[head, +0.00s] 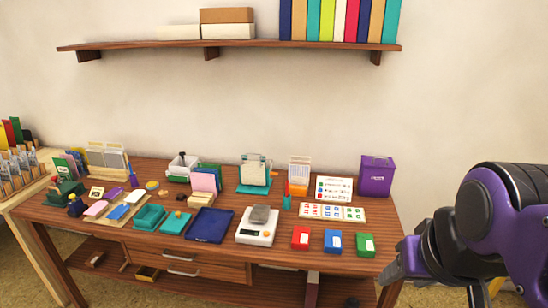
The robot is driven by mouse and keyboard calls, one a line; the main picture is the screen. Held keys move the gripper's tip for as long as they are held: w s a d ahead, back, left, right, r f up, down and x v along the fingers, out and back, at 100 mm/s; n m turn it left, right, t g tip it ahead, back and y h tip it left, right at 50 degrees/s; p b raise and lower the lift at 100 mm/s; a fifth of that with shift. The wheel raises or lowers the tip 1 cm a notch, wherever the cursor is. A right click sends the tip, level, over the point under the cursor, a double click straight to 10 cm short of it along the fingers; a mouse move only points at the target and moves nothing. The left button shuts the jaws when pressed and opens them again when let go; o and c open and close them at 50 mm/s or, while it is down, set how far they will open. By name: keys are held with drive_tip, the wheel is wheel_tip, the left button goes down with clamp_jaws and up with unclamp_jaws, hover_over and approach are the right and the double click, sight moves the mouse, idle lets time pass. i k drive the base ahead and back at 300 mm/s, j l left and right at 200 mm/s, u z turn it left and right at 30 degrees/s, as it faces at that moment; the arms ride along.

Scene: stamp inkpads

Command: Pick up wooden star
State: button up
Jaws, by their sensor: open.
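I cannot make out the wooden star for certain at this size. A small tan-orange piece (163,193) lies flat on the left part of the wooden table, next to a small round yellow piece (152,185); its outline is too small to tell whether it is a star. My gripper (392,268) is at the right, by the table's front right corner, far from these pieces. It is open and I see nothing in it.
The table (215,263) is crowded. A teal tray (149,217), a dark blue tray (209,225) and a white scale (256,227) stand along the front. Red (300,238), blue (332,241) and green (365,244) inkpads lie front right. A purple box (376,176) stands back right.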

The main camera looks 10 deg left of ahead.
sight(180, 196)
drive_tip(key=i+j+z, duration=0.2)
drive_tip(key=j, duration=0.2)
drive_tip(key=j+z, duration=0.2)
drive_tip(key=j, duration=0.2)
drive_tip(key=j+z, duration=0.2)
drive_tip(key=j, duration=1.5)
